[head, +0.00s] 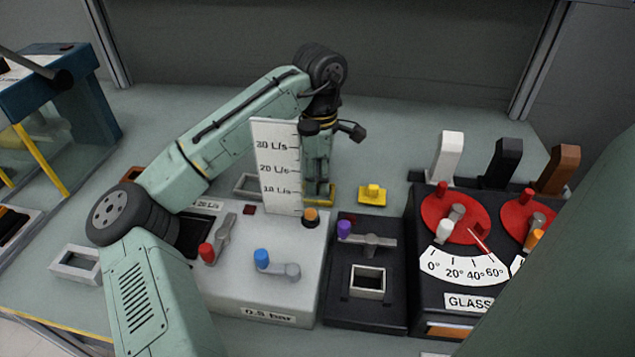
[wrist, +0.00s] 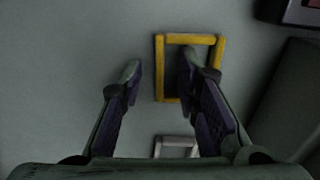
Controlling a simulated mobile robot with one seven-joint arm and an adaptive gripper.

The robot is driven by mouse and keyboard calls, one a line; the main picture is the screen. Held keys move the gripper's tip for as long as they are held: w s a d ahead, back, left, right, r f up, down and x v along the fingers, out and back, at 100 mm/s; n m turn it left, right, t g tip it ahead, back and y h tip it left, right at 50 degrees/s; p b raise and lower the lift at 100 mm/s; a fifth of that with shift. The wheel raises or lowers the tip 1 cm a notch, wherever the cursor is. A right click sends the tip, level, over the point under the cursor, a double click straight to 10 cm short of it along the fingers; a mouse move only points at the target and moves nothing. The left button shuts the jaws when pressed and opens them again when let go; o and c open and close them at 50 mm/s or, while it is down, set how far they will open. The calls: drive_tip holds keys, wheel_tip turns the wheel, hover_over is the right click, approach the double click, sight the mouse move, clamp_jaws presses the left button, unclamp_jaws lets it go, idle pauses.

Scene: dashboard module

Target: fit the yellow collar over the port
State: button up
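The yellow collar is a square open frame (wrist: 194,39) lying flat on the grey table in the wrist view. In the head view only part of it (head: 331,201) shows below my gripper (head: 317,190). My gripper (wrist: 159,68) is open. One finger is left of the collar's left side; the other overlaps its opening, with the left side showing between them. Contact cannot be told. A pale square rim around a dark opening (head: 368,293), on the black module, looks like the port; I cannot be sure.
A yellow block with a knob (head: 372,196) lies right of my gripper. A white flow scale (head: 277,165) stands close on the left. Pale frames lie behind it (head: 246,186) and at far left (head: 75,265). The black glass module (head: 450,275) has tall levers.

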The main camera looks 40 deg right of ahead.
clamp_jaws()
idle(0.3)
